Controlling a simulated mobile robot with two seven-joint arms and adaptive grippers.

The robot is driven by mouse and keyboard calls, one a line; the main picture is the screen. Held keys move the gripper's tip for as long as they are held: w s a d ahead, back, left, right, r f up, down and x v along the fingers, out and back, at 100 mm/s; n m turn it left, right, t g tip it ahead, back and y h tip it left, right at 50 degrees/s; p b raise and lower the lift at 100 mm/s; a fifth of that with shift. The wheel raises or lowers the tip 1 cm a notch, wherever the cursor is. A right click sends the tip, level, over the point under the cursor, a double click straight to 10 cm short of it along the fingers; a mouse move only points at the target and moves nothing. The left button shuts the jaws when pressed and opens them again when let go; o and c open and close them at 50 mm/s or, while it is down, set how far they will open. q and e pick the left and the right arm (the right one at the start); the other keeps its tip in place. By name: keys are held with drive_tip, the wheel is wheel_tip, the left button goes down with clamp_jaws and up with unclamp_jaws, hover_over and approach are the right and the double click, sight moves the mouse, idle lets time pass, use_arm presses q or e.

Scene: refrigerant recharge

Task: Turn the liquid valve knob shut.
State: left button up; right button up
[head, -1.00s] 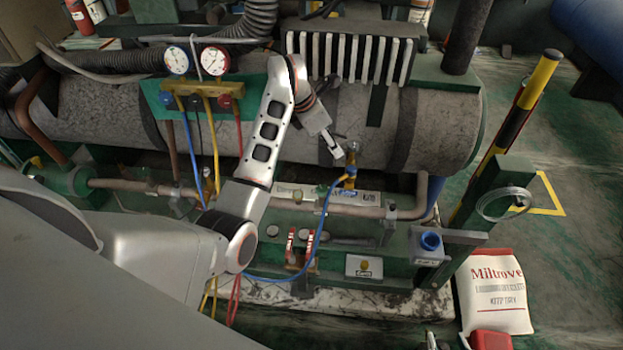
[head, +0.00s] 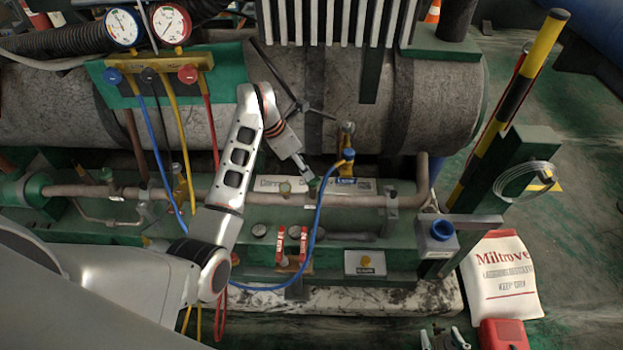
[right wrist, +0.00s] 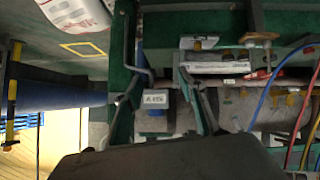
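The gauge manifold carries a blue knob (head: 112,75) at its left and a red knob (head: 188,73) at its right. A brass valve (head: 348,130) with a blue hose fitting stands on the pipework below the grey tank, beside small label plates (head: 350,186). I cannot read which knob is the liquid one. Contact with the small fittings below cannot be told.
Blue, yellow and red hoses hang from the manifold; the blue hose (head: 318,235) loops up to the brass valve. A green post (head: 495,195), a blue-capped container (head: 437,235) and a white sack (head: 502,280) are at the right.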

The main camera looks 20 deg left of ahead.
sight(313, 182)
use_arm(q)
drive_tip(key=b+x, duration=0.2)
drive_tip(key=x, duration=0.5)
drive_tip(key=shift+f, duration=0.1)
drive_tip(key=shift+w, duration=0.15)
drive_tip(key=c, duration=1.1)
